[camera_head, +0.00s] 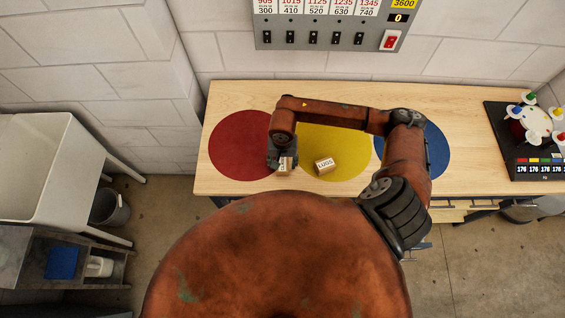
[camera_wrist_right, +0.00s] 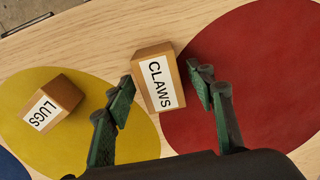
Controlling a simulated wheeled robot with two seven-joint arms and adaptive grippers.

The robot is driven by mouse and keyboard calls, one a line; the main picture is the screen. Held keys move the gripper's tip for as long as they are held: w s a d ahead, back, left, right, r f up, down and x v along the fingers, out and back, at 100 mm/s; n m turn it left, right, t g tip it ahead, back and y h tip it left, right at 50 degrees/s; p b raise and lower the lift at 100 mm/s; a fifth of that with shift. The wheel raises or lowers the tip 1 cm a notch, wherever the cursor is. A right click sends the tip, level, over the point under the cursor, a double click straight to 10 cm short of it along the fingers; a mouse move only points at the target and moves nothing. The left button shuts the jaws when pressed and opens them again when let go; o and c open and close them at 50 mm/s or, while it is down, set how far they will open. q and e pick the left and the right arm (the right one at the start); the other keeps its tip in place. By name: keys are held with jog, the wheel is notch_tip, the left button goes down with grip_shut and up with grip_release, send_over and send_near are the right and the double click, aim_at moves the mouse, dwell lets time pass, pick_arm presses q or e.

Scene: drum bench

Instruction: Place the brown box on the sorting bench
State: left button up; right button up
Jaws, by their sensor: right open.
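A brown box labelled CLAWS (camera_head: 285,167) sits on the wooden sorting bench (camera_head: 384,186), between the red and yellow circles. In the wrist view the CLAWS box (camera_wrist_right: 157,72) is between my right gripper's (camera_wrist_right: 162,90) two green-padded fingers, which are apart, with space on both sides. In the head view my right gripper (camera_head: 281,158) is just over this box and partly hides it. A second brown box, labelled LUGS (camera_head: 324,165), lies on the yellow circle; it also shows in the wrist view (camera_wrist_right: 52,103). My left gripper is not in view.
The bench has red (camera_head: 235,143), yellow (camera_head: 340,135) and blue (camera_head: 437,150) circles. A paint carousel (camera_head: 535,130) stands at the right end. A control panel (camera_head: 330,25) is on the wall behind. A white sink (camera_head: 50,170) and a bucket (camera_head: 110,208) are at left.

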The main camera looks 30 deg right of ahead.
aim_at(283, 163)
jog(key=shift+r, duration=0.15)
jog(key=shift+w+r, duration=0.1)
jog(key=shift+r, duration=0.2)
notch_tip(283, 163, up, 12)
jog(key=b, duration=0.1)
jog(key=shift+f+b, duration=0.25)
jog(key=shift+b, duration=0.1)
